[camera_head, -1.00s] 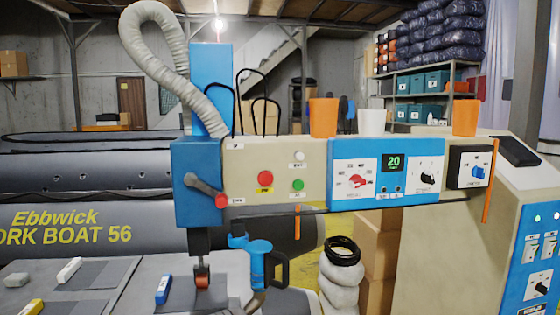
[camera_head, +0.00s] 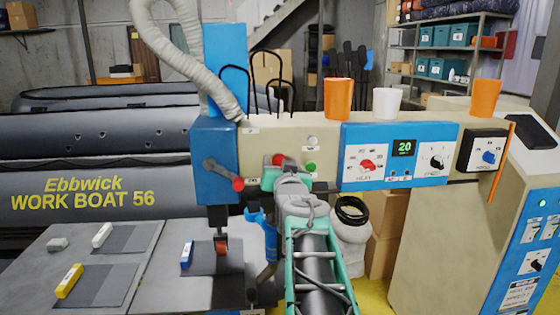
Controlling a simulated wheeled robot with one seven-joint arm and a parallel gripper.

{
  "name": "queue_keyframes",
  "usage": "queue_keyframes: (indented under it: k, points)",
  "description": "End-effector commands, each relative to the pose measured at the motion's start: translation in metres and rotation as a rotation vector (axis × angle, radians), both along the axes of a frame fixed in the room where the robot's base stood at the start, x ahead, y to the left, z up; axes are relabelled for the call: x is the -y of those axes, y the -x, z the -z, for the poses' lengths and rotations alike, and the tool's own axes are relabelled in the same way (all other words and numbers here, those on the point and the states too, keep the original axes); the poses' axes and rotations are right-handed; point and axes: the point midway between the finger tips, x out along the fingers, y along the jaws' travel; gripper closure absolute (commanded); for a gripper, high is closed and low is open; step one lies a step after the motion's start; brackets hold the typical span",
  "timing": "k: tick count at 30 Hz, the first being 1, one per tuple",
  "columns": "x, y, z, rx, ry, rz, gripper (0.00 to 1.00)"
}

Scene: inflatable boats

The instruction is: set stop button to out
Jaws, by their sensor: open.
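The red stop button (camera_head: 278,160) is on the beige front panel of the machine head, left of the green button (camera_head: 310,167) and below the white button (camera_head: 312,141). Its upper part shows just above my gripper; its yellow label is hidden. My gripper (camera_head: 287,169) is open in front of the panel at the button, seen from behind along my green and grey arm. Its fingers overlap the button in the picture. I cannot tell whether they touch it or whether the button is in or out.
A blue control box (camera_head: 425,133) with dials is to the right. Cups (camera_head: 386,103) stand on top. A blue nozzle (camera_head: 263,219) hangs below, close to my arm.

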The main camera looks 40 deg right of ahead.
Motion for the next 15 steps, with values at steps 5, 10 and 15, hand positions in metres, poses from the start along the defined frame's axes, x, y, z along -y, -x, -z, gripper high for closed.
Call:
queue_keyframes:
  k: [5, 10, 15]
  points:
    - [-0.0003, -0.0002, 0.0002, 0.0, 0.0, -0.001, 0.41]
    - [-0.0006, -0.0001, 0.0002, 0.0, 0.0, -0.001, 0.55]
    - [-0.0007, -0.0001, 0.0001, -0.001, 0.0, -0.001, 0.69]
